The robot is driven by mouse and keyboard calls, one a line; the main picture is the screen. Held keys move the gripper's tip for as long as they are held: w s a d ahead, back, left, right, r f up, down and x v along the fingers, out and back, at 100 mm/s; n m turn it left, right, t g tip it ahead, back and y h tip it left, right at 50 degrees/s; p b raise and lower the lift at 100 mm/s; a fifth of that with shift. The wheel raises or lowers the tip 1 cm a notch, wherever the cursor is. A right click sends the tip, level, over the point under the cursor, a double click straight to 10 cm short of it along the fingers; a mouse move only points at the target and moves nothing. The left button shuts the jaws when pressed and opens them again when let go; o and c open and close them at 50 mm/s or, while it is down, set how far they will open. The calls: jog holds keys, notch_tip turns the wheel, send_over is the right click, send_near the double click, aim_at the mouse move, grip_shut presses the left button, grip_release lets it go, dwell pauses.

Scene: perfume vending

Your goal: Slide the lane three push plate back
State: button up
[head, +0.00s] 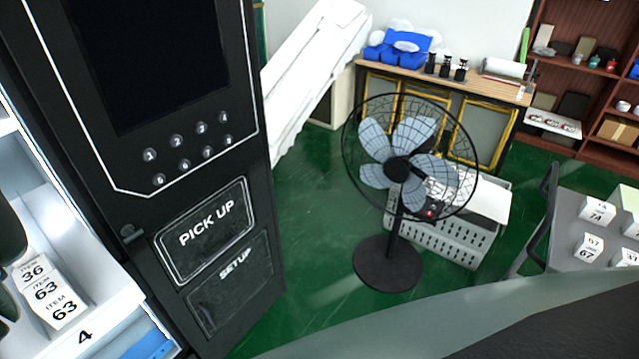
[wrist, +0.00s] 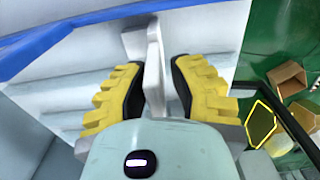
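In the wrist view, a pale grey upright push plate (wrist: 154,62) stands in a light-coloured lane. No lane number shows there, so I cannot tell from the marking which lane it is. My gripper (wrist: 160,78), with yellow ridged fingers and black pads, is around the plate, one finger on each side. Narrow gaps seem to show between pads and plate. The plate's lower part is hidden behind the gripper body. In the head view, the open vending shelf (head: 110,300) is at the lower left, with a lane marked 4 holding white item boxes (head: 47,290).
A blue strip (wrist: 60,45) crosses the wrist view's upper left. Brown boxes (wrist: 287,78) lie on the green floor to the right. The machine's black door panel (head: 200,235) stands beside the shelf. A fan (head: 398,170) and a grey cart (head: 570,225) stand beyond.

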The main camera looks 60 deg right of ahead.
jog(key=o, duration=0.3)
jog(key=shift+d, duration=0.1)
jog(key=shift+r, duration=0.1)
jog(key=shift+w, duration=0.1)
notch_tip(320, 180, up, 12)
jog(key=shift+f, duration=0.1)
dwell(0.4)
